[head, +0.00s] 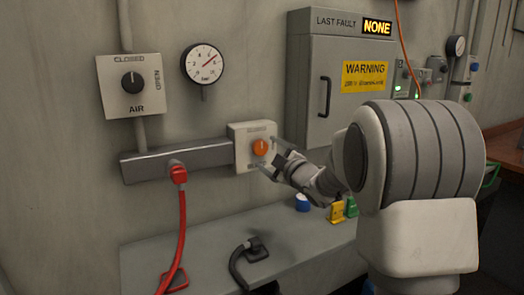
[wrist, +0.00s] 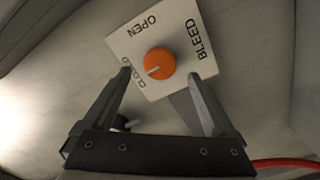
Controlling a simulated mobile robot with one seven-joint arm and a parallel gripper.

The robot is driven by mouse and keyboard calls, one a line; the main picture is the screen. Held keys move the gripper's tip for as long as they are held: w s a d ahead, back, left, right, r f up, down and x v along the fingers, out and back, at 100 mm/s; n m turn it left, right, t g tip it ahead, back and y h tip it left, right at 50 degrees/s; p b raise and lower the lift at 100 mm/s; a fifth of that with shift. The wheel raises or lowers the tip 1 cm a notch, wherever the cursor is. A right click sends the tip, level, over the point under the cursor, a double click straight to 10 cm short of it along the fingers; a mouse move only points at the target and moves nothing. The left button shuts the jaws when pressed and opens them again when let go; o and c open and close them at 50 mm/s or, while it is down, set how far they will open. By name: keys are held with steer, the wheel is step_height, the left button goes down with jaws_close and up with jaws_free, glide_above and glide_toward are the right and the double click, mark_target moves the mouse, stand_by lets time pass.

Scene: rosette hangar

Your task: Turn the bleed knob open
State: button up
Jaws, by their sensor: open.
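The bleed knob (head: 260,147) is orange and round, on a white plate (head: 240,152) at the right end of a grey wall block. In the wrist view the knob (wrist: 160,62) has a white mark pointing to the lower left, toward the partly hidden "CLOSED" label. "OPEN" and "BLEED" are printed on the plate (wrist: 133,41). My gripper (head: 269,155) is open in front of the plate. In the wrist view my fingers (wrist: 160,74) stand apart, one to each side of the knob, and have not closed on it.
A black AIR knob (head: 132,81) and a gauge (head: 204,64) are on the wall to the left. A red hose (head: 181,220) hangs from the block. A grey cabinet (head: 318,60) stands to the right. A bench (head: 205,255) below holds a black hose end and small coloured items.

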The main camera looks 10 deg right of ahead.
mark_target(261, 148)
steer(key=shift+x, duration=2.05)
steer(key=c, duration=1.4)
steer(key=shift+o, duration=0.2)
